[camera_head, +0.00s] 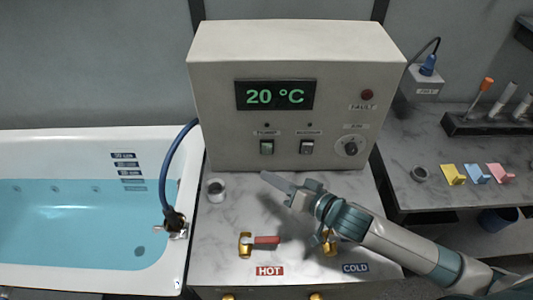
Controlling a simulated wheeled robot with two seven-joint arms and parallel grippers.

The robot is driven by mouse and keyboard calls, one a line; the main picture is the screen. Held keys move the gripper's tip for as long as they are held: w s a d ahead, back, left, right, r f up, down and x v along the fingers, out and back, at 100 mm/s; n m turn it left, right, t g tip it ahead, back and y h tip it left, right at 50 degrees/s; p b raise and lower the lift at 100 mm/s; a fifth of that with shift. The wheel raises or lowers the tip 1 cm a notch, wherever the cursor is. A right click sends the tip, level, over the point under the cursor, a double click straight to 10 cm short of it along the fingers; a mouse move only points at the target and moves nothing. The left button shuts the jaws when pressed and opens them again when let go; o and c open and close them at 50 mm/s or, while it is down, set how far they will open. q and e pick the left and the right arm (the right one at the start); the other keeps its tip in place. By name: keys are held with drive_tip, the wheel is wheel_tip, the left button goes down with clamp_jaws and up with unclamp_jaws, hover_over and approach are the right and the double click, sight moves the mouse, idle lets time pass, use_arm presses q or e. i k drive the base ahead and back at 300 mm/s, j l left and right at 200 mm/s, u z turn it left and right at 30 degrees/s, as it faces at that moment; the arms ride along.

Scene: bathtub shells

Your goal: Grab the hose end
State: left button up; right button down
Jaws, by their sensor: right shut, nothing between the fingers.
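A dark blue hose (166,170) comes out from behind the left side of the control box and curves down to the bathtub's right rim. Its lower end (174,218) sits in a dark fitting at the rim, beside a small metal part. My right arm comes in from the lower right over the marble counter. My right gripper (270,179) is shut and empty, in front of the control box below its switches. It is well to the right of the hose and apart from it. My left gripper is not in view.
The control box (225,130) reads 20 °C. A metal cup (216,190) stands on the counter between hose and gripper. HOT and COLD taps, one with a red handle (266,240), are at the front; my arm partly covers the COLD one. The bathtub (100,140) holds water.

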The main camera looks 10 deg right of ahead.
sight(171, 215)
drive_tip(key=k+l, duration=1.25)
